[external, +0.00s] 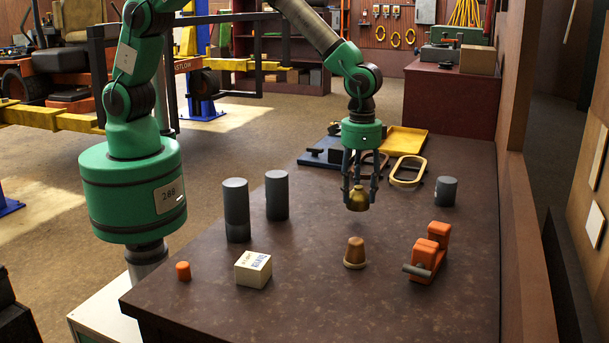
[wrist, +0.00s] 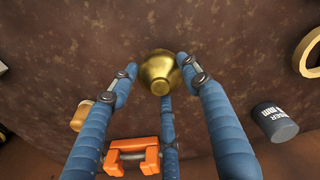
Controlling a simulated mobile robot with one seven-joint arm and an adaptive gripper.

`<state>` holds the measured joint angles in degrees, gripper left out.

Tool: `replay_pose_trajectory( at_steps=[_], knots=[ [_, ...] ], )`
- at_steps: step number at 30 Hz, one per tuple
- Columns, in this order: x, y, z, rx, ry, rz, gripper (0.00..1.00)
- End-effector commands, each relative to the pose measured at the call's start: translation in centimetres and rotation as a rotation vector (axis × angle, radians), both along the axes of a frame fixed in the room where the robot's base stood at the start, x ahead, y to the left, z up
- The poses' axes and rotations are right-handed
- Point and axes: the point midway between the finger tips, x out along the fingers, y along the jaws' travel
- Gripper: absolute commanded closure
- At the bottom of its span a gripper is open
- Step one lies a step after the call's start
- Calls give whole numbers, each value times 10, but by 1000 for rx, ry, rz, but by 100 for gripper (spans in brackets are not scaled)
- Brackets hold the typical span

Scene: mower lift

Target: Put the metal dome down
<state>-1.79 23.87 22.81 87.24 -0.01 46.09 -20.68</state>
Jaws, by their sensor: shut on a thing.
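The metal dome (external: 357,199) is brass-coloured and hangs at my gripper's fingertips (external: 358,186), above the dark brown table in the external view. My gripper is shut on the dome. In the external view a gap shows between the dome and the tabletop (external: 330,290). The dome's underside is hidden in the wrist view.
A tan cup-shaped piece (external: 355,252) stands in front of the dome. An orange tool (external: 428,252) is to its right, a white box (external: 253,269) to its left. Dark cylinders (external: 236,210) stand at left, another (external: 446,191) at right. Oval rings (external: 408,171) and a yellow tray (external: 403,140) lie behind.

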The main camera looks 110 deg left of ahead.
Motion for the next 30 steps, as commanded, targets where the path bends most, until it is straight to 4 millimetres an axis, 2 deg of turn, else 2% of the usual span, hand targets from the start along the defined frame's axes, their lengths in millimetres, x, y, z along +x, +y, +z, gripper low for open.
replay_pose_trajectory(
  at_steps=[1,6,12,25,30],
  knots=[
    [10,0,-2,0,-3,0,83],
    [34,1,-5,-1,-1,0,83],
    [51,2,-5,0,-2,0,83],
    [54,2,-5,0,-1,0,83],
    [53,2,-20,0,1,0,83]
  ],
)
